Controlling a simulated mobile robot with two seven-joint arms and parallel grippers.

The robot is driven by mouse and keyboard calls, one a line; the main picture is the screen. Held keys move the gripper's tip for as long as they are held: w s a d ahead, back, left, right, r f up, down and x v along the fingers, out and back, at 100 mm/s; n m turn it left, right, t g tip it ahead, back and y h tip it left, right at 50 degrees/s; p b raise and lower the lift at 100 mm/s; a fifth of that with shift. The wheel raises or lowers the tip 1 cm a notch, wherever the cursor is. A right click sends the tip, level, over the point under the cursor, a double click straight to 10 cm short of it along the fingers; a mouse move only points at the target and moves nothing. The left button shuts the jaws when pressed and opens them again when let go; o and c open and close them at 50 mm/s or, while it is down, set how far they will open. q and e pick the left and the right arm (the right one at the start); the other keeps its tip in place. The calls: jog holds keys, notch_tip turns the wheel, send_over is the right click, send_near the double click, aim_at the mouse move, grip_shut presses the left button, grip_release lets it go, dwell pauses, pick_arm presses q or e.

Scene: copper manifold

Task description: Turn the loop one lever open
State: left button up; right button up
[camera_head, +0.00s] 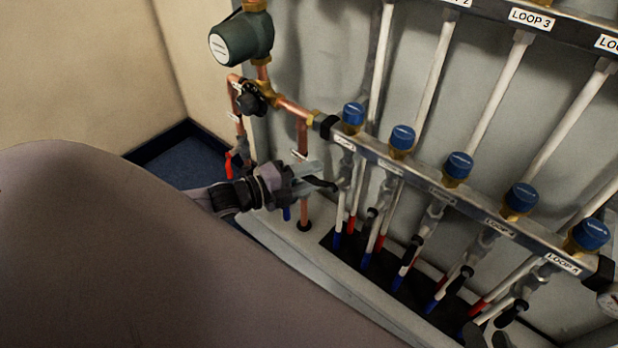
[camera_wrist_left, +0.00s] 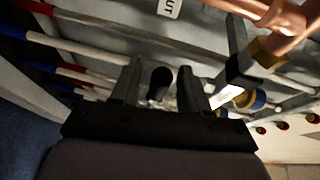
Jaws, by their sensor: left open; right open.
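The loop one lever, a black handle (camera_head: 325,185), sits below the leftmost blue cap (camera_head: 353,113) on the manifold bar. In the left wrist view the black lever (camera_wrist_left: 160,84) shows between my two fingers, with gaps on both sides. My left gripper (camera_head: 309,177) is open around the lever and does not appear closed on it. It also shows in the left wrist view (camera_wrist_left: 160,72). My right gripper (camera_head: 486,335) shows only in part at the bottom right edge, open, near the levers of the far loops.
Several other black levers hang along the bar, such as one (camera_head: 406,263) to the right. A copper pipe (camera_head: 303,135) and a red-handled valve (camera_head: 230,162) stand close to my left gripper. White pipes rise behind the bar (camera_head: 430,180).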

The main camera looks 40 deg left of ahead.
pick_arm(q)
grip_shut()
jog(key=shift+f, duration=0.1)
